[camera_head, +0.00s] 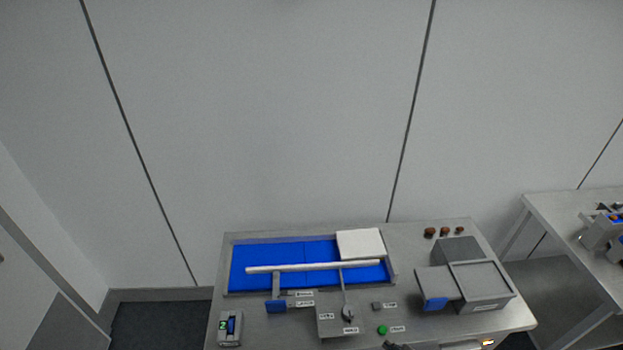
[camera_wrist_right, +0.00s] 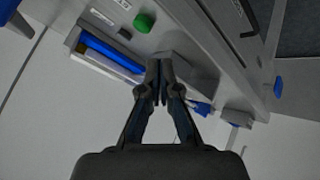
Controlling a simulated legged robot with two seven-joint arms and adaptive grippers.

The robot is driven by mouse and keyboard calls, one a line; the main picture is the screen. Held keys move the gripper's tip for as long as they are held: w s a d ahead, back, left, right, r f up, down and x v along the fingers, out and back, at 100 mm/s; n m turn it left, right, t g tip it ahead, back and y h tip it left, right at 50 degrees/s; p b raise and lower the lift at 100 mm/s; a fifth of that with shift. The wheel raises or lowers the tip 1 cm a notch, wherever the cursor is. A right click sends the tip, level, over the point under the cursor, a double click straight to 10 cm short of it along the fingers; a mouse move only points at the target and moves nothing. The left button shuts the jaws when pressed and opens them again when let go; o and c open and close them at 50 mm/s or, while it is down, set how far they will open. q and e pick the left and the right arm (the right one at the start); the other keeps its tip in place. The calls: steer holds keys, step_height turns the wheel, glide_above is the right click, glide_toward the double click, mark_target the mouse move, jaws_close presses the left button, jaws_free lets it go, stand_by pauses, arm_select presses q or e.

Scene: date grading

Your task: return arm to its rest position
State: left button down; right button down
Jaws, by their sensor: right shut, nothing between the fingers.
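My right gripper (camera_head: 396,346) shows only in part at the bottom edge of the head view, at the front of the grading table (camera_head: 400,275). In the right wrist view its two dark fingers (camera_wrist_right: 159,82) are together, with nothing between them. The fingertips overlap the table equipment in that picture; I cannot tell the gap to it. My left gripper is in neither view.
The table carries a blue-bedded tray (camera_head: 262,258) with a pale bar (camera_head: 312,267) across it, a white block (camera_head: 360,243), a green button (camera_head: 382,330) and a grey box (camera_head: 482,285). Three brown dates (camera_head: 445,231) lie at the back. Another table (camera_head: 560,212) stands right.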

steer(key=s+f+m+g+h, duration=0.1)
steer(key=s+f+m+g, duration=0.2)
steer(key=s+m, duration=0.35)
steer(key=s+f+m+g+h, duration=0.1)
steer(key=s+f+m+g, duration=0.15)
steer(key=s, duration=0.75)
step_height(320, 180, down, 29)
steer(key=s+b, duration=0.2)
steer(key=b, duration=0.2)
steer(key=s+d+f+g+b, duration=0.2)
steer(key=s+f+b, duration=0.1)
steer(key=s+f, duration=1.4)
step_height(320, 180, down, 3)
steer(key=shift+s+d+r+n+b, duration=0.2)
steer(key=shift+s+n+b, duration=0.1)
steer(key=shift+s+b, duration=0.1)
